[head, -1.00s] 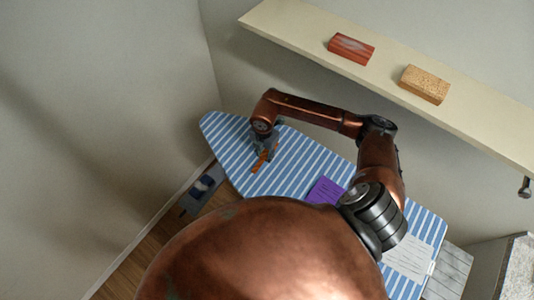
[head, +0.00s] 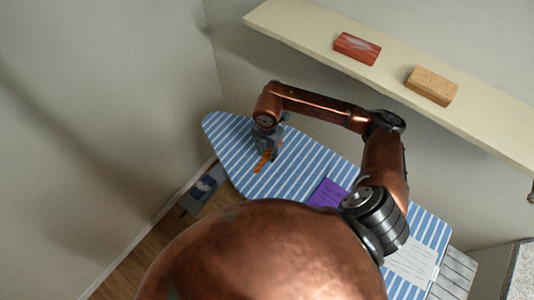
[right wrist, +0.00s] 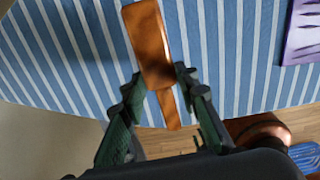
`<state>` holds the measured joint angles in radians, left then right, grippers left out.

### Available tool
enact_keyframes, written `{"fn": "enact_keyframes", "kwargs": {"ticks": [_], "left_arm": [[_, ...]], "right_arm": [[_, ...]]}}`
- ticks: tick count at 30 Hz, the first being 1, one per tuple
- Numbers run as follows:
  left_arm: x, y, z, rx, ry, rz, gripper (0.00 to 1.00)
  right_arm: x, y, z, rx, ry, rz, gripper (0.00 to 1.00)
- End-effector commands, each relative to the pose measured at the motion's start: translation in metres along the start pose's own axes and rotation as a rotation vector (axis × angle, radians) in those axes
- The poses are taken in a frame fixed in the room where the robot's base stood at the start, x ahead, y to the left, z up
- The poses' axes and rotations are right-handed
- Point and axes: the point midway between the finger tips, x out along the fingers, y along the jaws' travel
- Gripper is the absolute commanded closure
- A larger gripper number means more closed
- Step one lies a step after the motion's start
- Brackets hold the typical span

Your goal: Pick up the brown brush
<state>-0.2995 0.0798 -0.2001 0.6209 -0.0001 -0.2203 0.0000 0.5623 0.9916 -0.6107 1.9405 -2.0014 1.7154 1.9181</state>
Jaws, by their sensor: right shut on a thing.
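The brown brush (head: 263,161) is a small orange-brown bar over the far left part of the blue-and-white striped ironing board (head: 233,150). In the right wrist view, the brush (right wrist: 148,42) has a wide smooth block and a narrower end that runs down between the fingers. My right gripper (head: 266,148) is shut on the brush; in the right wrist view its two dark green fingers (right wrist: 160,84) sit on either side of the narrower part. I cannot tell whether the brush touches the board. My left gripper is not in view.
A pale wall shelf (head: 300,38) holds a red block (head: 357,48) and a tan block (head: 432,86). A purple sheet (head: 326,193) and a white sheet (head: 413,263) lie on the board. A wall stands close on the left, with a blue-grey item (head: 205,187) low beside it.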

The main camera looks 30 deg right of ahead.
Motion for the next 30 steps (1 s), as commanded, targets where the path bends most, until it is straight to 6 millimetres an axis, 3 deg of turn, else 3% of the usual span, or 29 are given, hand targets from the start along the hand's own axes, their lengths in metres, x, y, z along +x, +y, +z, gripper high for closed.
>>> {"fn": "enact_keyframes", "kwargs": {"ticks": [4,9,15,30], "left_arm": [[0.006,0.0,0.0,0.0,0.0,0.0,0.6],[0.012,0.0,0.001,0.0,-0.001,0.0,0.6],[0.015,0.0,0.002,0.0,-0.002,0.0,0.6],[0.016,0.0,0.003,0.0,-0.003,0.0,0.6]], "right_arm": [[-0.036,-0.017,-0.023,-0.005,-0.003,0.007,0.96],[-0.054,-0.043,-0.057,-0.005,-0.001,0.005,0.96],[-0.069,-0.063,-0.082,-0.003,-0.001,0.004,0.96],[-0.076,-0.073,-0.094,0.002,-0.001,0.002,0.96]]}}
